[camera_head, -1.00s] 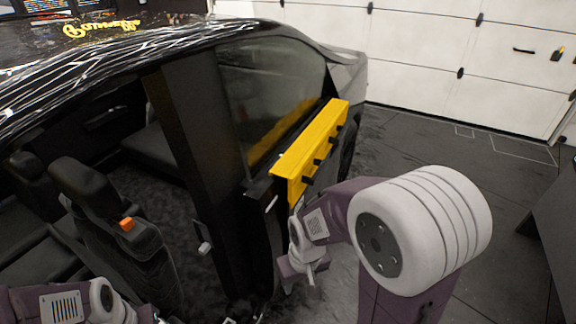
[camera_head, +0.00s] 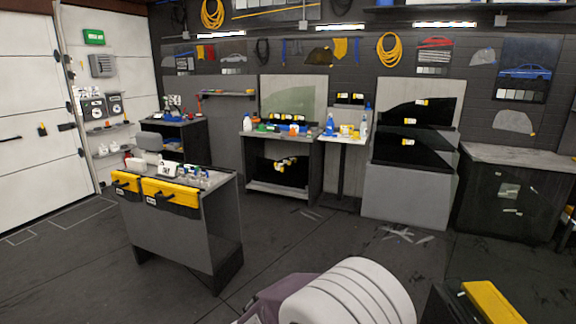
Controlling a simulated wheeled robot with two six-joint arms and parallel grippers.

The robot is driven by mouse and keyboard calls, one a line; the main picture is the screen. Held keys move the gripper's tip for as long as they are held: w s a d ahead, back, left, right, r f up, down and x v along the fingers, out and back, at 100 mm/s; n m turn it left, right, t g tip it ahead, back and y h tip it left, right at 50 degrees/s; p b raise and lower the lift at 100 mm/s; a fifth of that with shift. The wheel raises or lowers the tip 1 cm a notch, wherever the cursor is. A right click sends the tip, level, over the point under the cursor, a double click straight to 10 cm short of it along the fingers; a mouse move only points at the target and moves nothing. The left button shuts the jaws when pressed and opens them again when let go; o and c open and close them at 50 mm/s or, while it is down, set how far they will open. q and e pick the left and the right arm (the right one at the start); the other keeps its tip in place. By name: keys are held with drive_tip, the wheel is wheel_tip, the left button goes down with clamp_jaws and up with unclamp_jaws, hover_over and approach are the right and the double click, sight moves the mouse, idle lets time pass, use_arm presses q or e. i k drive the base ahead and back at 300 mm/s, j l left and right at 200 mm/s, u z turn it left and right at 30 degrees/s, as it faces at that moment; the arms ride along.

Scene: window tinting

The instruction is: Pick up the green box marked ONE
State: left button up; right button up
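I cannot make out a green box with a readable ONE marking. A small green item (camera_head: 264,128) lies on the back workbench (camera_head: 246,136), among bottles and an orange item; its shape and any lettering are too small to tell. A green box or sign (camera_head: 94,37) is fixed high on the white wall at the left, and its marking is unreadable. One of my arms shows at the bottom centre as a large white rounded link. Neither gripper is in view.
A yellow item (camera_head: 494,301) is at the bottom right. A dark cabinet (camera_head: 518,190) stands at the right. The floor (camera_head: 330,235) between is mostly open.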

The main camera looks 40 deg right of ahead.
sight(188, 167)
drive_tip(key=z, duration=0.55)
drive_tip(key=i+l, duration=0.1)
drive_tip(key=i, duration=1.9)
